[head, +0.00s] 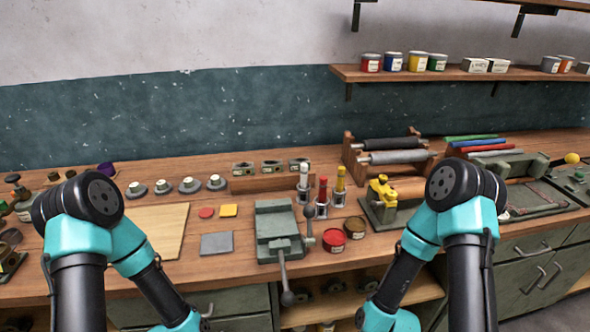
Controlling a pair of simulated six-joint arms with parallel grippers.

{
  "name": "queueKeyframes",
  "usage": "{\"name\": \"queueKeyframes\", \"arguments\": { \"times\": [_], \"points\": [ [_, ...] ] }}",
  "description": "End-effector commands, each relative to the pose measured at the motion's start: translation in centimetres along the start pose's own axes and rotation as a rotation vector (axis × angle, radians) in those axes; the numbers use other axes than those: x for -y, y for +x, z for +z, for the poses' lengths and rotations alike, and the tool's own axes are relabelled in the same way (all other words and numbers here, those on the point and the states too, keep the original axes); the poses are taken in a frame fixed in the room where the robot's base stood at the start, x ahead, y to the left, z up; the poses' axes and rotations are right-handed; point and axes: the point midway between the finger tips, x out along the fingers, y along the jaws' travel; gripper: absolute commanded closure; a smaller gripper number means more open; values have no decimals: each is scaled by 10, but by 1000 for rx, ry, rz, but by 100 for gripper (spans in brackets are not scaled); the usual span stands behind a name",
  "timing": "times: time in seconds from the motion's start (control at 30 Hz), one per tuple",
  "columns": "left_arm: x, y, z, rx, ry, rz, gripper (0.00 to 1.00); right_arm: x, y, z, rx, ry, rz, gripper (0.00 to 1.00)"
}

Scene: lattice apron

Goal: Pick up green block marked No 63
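I cannot pick out a green block with a readable No 63. Three small grey-green blocks with pale marks sit in a row on a wooden stand at the back middle of the bench: a left one (243,169), a middle one (272,166) and a right one (299,164). Their marks are too small to read. Both my arms bend down toward the bench's front edge, and both grippers are below the picture, out of view.
A grey-green vise (275,225) with a long handle stands mid-bench. Red, yellow and grey flat pieces lie left of it, beside a wooden board (160,228). Tins (333,240), upright tools and a roller rack (385,155) stand to the right. A shelf (450,74) hangs above.

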Motion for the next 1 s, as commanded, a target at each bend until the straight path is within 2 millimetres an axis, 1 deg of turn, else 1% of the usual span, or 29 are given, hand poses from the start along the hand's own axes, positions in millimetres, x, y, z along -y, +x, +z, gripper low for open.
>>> {"name": "queueKeyframes", "arguments": {
  "times": [0.43, 0.47, 0.8, 1.0],
  "points": [
    [0, 0, 0, 0, 0, 0, 57, 0, 0, 0, 0, 0, 0, 57],
    [0, 0, 0, 0, 0, 0, 56, 0, 0, 0, 0, 0, 0, 57],
    [0, 0, 0, 0, 0, 0, 23, 0, 0, 0, 0, 0, 0, 57],
    [0, 0, 0, 0, 0, 0, 23, 0, 0, 0, 0, 0, 0, 57]
  ]
}}
